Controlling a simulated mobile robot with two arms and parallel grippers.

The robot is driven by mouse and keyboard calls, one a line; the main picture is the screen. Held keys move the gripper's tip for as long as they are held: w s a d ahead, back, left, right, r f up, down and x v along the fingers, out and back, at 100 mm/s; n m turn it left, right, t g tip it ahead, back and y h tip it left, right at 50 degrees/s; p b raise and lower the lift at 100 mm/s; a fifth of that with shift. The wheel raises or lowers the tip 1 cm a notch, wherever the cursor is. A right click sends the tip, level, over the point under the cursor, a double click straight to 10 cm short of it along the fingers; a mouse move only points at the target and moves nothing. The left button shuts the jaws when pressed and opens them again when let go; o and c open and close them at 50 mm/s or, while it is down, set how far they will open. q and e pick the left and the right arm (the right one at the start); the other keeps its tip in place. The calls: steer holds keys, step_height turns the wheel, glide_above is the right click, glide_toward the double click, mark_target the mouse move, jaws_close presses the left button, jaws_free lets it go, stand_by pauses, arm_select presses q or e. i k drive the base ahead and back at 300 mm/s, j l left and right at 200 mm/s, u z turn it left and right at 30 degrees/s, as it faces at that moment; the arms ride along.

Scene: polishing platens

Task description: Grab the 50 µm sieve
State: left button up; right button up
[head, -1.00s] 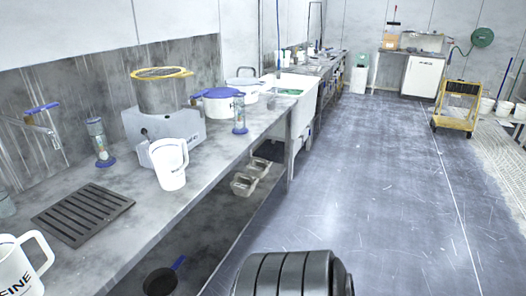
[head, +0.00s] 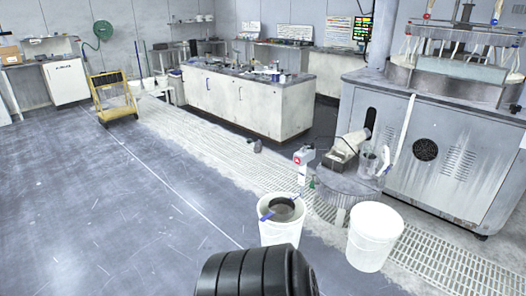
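No sieve can be made out for certain in the current head view. A white bucket (head: 279,232) stands on the floor near the bottom centre. A dark round item with a blue handle (head: 284,209) sits in its mouth; I cannot tell whether it is a sieve, and no mesh size is readable. Neither of my grippers is in view.
A second white bucket (head: 374,237) stands to the right, by a floor grating (head: 440,262). A large grey polishing machine (head: 440,150) fills the right. A cabinet bench (head: 245,100) stands behind, a yellow cart (head: 110,97) at left. The left floor is clear.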

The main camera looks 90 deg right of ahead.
mark_target(281, 208)
steer(key=z, duration=2.95)
steer(key=i+j+z, duration=0.15)
steer(key=i, duration=0.3)
steer(key=i+j+z, duration=0.15)
steer(key=i, duration=0.3)
steer(key=i+j+z, duration=0.15)
steer(key=i+j, duration=0.25)
